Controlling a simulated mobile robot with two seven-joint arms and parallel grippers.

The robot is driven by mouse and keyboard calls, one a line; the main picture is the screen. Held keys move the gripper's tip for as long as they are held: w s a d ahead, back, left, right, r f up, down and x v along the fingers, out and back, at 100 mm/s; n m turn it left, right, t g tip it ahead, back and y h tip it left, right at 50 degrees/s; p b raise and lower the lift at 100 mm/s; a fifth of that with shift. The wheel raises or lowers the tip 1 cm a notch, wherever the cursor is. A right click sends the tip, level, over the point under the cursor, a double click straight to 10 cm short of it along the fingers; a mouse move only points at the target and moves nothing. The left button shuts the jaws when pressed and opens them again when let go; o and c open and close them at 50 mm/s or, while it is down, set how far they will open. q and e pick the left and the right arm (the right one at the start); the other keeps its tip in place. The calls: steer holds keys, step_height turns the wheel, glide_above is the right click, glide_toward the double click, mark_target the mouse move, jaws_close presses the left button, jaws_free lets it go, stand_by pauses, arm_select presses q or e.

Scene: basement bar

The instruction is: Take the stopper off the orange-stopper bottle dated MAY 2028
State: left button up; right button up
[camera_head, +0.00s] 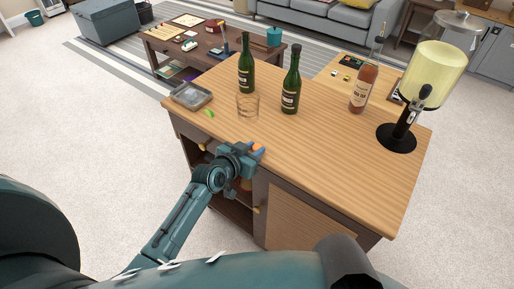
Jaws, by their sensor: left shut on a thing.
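My left gripper (259,151) is at the front edge of the wooden bar counter. It is shut on a small orange thing (257,147) that looks like a stopper; the gripper hides most of it. I cannot make out a bottle below it. Two dark green bottles stand upright on the counter, one at the back (246,77) and one to its right (291,84). A pink bottle (362,92) with a pale label stands further right. No date on any bottle is readable. My right gripper is out of view.
The wooden counter (330,145) is clear in its middle and front. A clear glass (247,106), a lime piece (209,113) and a grey tray (191,97) are at its left. A drink dispenser (436,76) stands at its right. Open shelves lie below the left front edge.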

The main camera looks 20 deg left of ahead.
arm_select(q)
steer(key=shift+r, duration=0.1)
step_height(320, 180, up, 10)
steer(key=shift+p, duration=0.45)
steer(key=shift+f, duration=0.2)
step_height(320, 180, down, 10)
steer(key=shift+r, duration=0.25)
steer(key=shift+f, duration=0.15)
steer(key=o, duration=1)
steer(key=shift+b, duration=0.3)
